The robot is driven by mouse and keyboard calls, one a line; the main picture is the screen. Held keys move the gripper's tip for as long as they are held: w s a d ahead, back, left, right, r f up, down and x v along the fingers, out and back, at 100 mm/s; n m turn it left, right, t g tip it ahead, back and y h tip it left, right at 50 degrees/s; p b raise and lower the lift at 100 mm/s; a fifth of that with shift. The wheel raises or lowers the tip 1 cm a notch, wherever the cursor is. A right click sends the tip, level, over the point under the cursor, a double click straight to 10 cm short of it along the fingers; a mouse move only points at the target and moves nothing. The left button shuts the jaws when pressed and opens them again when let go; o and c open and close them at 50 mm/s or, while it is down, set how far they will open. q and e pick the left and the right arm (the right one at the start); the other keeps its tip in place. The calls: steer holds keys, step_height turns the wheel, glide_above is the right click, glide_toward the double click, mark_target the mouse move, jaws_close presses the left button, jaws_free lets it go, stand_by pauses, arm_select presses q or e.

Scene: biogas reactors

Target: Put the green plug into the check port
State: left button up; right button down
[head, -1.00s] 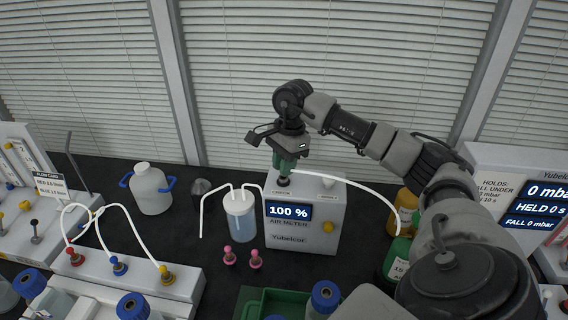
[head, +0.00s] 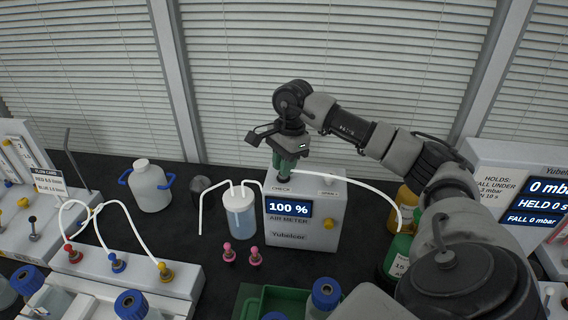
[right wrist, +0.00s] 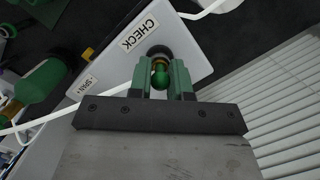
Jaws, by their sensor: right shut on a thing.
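My right gripper (head: 286,170) is above the left part of the top of the air meter (head: 290,238). Its green fingers are shut on the green plug (right wrist: 160,76), which shows between them in the right wrist view. The check port (right wrist: 159,53) is a dark round socket beside the CHECK label (right wrist: 139,35). The plug's front end is at the port's mouth, and a brass-coloured part shows there. How deep it sits I cannot tell. In the head view the fingers hide most of the plug and port. My left gripper is not in view.
A white tube (head: 362,181) arcs right from near the gripper. A jar with tubes (head: 240,215) stands left of the meter, and two pink plugs (head: 254,257) stand in front. A green bottle (head: 394,262) is at the right, a green tray (head: 250,300) in front.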

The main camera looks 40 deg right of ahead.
steer(key=c, duration=1)
jaws_free()
steer(key=shift+d+r, duration=0.15)
steer(key=shift+r, duration=0.4)
steer(key=r, duration=0.3)
steer(key=d+r+b, duration=0.1)
steer(key=r, duration=0.5)
steer(key=shift+s+d+r, duration=0.1)
steer(key=shift+d+r, duration=0.1)
steer(key=shift+r, duration=0.1)
steer(key=shift+f, duration=0.1)
